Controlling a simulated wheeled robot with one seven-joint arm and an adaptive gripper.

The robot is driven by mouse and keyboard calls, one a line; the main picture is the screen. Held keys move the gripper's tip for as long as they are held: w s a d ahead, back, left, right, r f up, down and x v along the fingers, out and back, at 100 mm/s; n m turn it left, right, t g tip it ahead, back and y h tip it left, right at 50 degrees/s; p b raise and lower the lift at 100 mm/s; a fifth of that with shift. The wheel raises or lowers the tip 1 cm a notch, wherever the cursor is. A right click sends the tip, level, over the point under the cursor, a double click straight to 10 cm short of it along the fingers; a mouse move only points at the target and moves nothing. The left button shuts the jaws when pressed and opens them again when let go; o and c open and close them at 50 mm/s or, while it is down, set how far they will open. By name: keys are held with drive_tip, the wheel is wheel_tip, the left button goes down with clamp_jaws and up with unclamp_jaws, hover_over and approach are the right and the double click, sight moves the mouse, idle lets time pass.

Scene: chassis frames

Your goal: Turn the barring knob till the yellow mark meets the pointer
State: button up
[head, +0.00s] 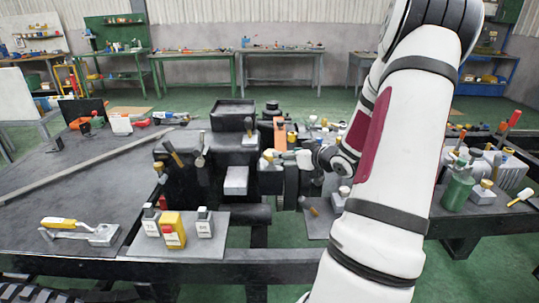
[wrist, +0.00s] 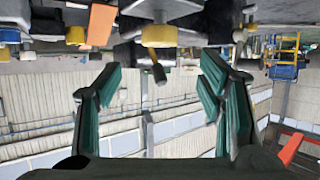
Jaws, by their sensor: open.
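My gripper (wrist: 161,74) is open in the wrist view, with its two green-padded fingers wide apart and nothing held between them. A yellow collar (wrist: 159,36) on a dark fitting shows above the gap, and a short black-ended lever (wrist: 157,72) hangs near it, between the fingertips in the picture. I cannot tell whether either is the barring knob. No yellow mark meeting a pointer can be made out.
A yellow-and-red box (head: 172,230) stands on a grey plate at the front. A yellow-handled tool (head: 75,229) lies at the left. A green bottle (head: 457,190) stands at the right among several small parts. The left bench top is mostly clear around a long bar (head: 80,165).

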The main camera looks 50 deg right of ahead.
sight(271, 158)
drive_tip(key=b+x, duration=0.1)
drive_tip(key=x, duration=1)
drive_tip(key=shift+b, duration=0.3)
drive_tip(key=c, duration=1.2)
